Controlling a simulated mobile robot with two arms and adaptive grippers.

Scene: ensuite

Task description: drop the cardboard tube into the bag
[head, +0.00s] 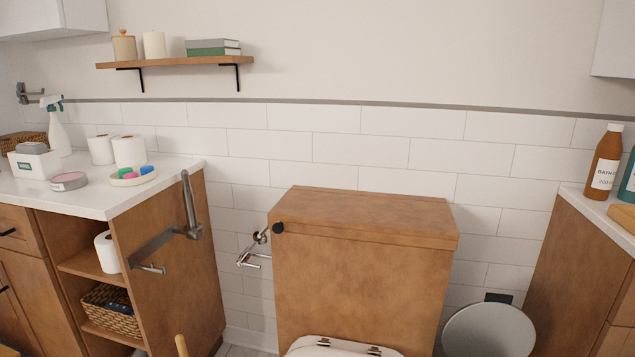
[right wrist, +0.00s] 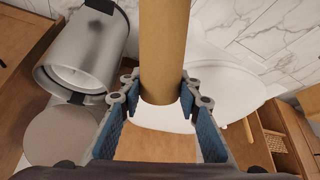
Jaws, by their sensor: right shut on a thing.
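The cardboard tube (right wrist: 164,45) is a plain brown cylinder in the right wrist view. My right gripper (right wrist: 159,88) is shut on it, with one blue-padded finger on each side. The tube's near end shows between the fingers, and its far end runs out of the top of the picture. I cannot make out the bag in either view. My left gripper is not in view. Neither gripper shows in the head view.
A toilet with a wooden tank (head: 365,245) stands in the middle. A metal bin (right wrist: 90,50) lies left of the tube in the wrist view. A round grey bin top (head: 490,332) shows at lower right. A wooden counter (head: 165,255) stands left.

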